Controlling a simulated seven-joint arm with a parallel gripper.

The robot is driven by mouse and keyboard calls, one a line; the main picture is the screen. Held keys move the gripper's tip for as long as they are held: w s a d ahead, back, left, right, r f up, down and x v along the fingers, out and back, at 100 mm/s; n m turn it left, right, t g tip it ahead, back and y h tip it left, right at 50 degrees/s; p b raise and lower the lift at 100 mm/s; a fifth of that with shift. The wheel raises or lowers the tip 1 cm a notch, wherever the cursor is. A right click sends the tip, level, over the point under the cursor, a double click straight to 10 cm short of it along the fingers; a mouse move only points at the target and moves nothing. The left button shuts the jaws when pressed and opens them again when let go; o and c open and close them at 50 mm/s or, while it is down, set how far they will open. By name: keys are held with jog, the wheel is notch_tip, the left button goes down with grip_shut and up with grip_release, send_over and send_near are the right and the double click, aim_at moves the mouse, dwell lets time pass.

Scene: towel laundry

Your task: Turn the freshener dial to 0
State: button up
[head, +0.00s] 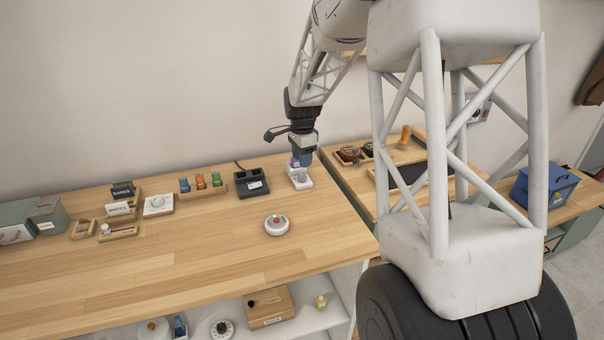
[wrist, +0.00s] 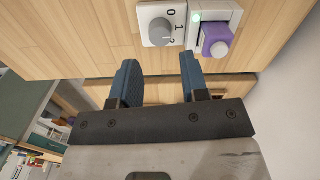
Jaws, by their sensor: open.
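The freshener (head: 300,183) is a small white unit at the back right of the wooden worktop. In the wrist view its grey round dial (wrist: 157,31) sits on a white plate (wrist: 147,10) marked 0, 1 and 2. I cannot tell for sure which number the dial points at. A purple part (wrist: 217,40) with a green light near it sits beside the dial. My gripper (wrist: 157,65) is open and empty, its two blue fingers apart and short of the dial. In the head view my gripper (head: 303,157) hangs at the freshener and partly hides it.
A round white device with a red button (head: 277,224) stands in front on the worktop. A black device (head: 252,184), a tray of coloured bottles (head: 201,185) and a white dial box (head: 158,205) stand to the left. The front middle of the worktop is clear.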

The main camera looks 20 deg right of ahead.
aim_at(302, 174)
jog(key=shift+f, duration=3.1)
jog(key=c, duration=0.6)
